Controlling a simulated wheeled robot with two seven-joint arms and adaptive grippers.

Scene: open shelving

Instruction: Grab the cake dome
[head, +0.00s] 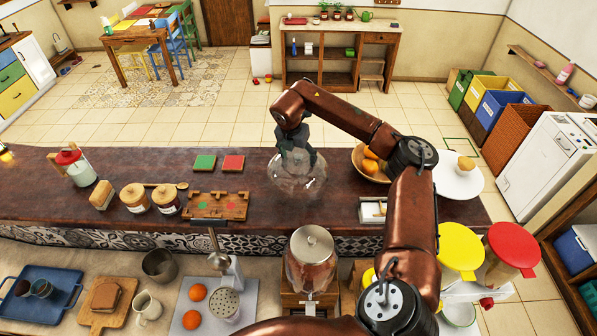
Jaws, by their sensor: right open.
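The clear glass cake dome (293,181) sits on the dark wooden counter, near the middle of the head view. My right gripper (297,158) reaches in from the right and points down at the top of the dome. Its dark fingers are open and overlap the dome's upper part. The top of the dome is hidden behind the fingers, so I cannot tell whether they touch it. My left gripper is not in view.
Right of the dome stand a wooden bowl of oranges (362,175) and a white round plate (455,186) with a small tan piece on it. Red and green squares and a wooden board (232,206) lie to the left. A glass jar (311,262) stands in front.

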